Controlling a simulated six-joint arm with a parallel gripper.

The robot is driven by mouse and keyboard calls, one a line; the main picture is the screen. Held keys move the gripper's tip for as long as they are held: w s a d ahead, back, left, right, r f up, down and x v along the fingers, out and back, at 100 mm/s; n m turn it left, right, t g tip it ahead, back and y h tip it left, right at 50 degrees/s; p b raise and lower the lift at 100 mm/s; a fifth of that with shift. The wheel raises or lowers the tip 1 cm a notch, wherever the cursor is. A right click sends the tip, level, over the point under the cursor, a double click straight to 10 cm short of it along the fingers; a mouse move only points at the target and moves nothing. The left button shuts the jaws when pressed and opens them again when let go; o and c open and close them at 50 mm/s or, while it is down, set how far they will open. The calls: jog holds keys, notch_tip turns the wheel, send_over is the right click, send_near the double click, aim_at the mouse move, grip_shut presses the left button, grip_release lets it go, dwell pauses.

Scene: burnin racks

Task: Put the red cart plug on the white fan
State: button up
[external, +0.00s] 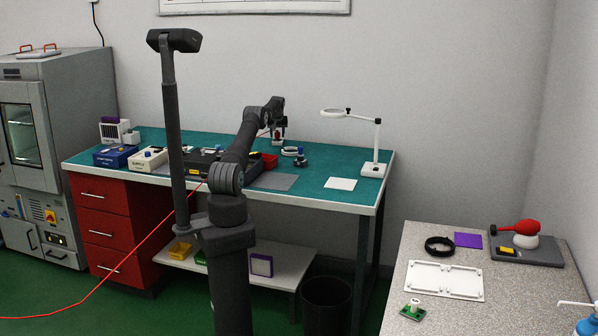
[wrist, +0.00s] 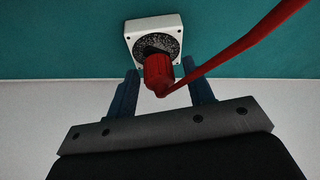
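The white fan (wrist: 131,27) is a square white frame with a dark speckled round middle; it shows in the wrist view on the teal mat. The red cart plug (wrist: 158,72) stands over the fan's middle, with its red cable (wrist: 245,42) running off to the upper right. It appears to rest on the fan, but their contact is hidden. My gripper (wrist: 162,92) is open, its two blue-grey fingers on either side of the plug with gaps. In the external view, my gripper (external: 278,139) is low over the far part of the bench; the fan is hard to make out there.
A red bin (external: 269,161), a white coil (external: 290,151) and a small dark device (external: 301,160) are near my gripper. A magnifier lamp (external: 375,150) stands right, beside a white sheet (external: 340,184). The red cable (external: 130,250) trails from the floor.

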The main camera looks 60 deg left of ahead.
jog(key=v, duration=1.2)
jog(key=shift+r, duration=0.2)
jog(key=shift+f, duration=0.1)
jog(key=x, duration=1.2)
jog(key=shift+f, duration=0.15)
notch_tip(320, 180, up, 2)
jog(key=shift+r, duration=0.75)
jog(key=shift+f, duration=0.1)
